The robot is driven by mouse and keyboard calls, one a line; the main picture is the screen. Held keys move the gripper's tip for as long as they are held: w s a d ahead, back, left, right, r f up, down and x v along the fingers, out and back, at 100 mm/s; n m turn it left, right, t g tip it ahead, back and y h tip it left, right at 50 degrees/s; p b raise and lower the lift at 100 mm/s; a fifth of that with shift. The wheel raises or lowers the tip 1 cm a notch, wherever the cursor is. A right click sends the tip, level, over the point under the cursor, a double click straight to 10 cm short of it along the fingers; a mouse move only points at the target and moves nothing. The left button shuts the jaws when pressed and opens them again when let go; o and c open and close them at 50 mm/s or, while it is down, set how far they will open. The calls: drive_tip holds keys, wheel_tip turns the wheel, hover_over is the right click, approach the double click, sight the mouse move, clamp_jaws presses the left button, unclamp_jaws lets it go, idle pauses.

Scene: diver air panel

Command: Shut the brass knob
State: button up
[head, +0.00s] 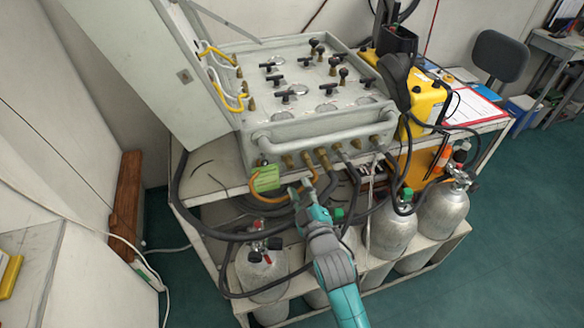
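The grey air panel box (262,132) stands on the cart with its lid raised at the left. Several brass fittings (322,153) stick out along its lower front, with hoses on some of them. I cannot tell which brass part is the knob. The controls on the panel top look black, some with brass-coloured bases. My gripper (298,190) is at the cart's front edge, just below the brass fittings and beside an orange hose. Its fingers are small and partly lost among the hoses. I cannot tell if they are open, shut or touching anything.
A green tag (266,178) hangs left of my gripper. Black hoses loop around the cart's front. Grey gas cylinders (390,230) stand on the lower shelf. A yellow case (425,98) and a clipboard (474,108) lie on the right. Floor is clear at the right.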

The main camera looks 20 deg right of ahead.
sight(291, 168)
drive_tip(key=w, duration=0.8)
drive_tip(key=shift+w+d, duration=0.1)
drive_tip(key=shift+w, duration=0.2)
clamp_jaws()
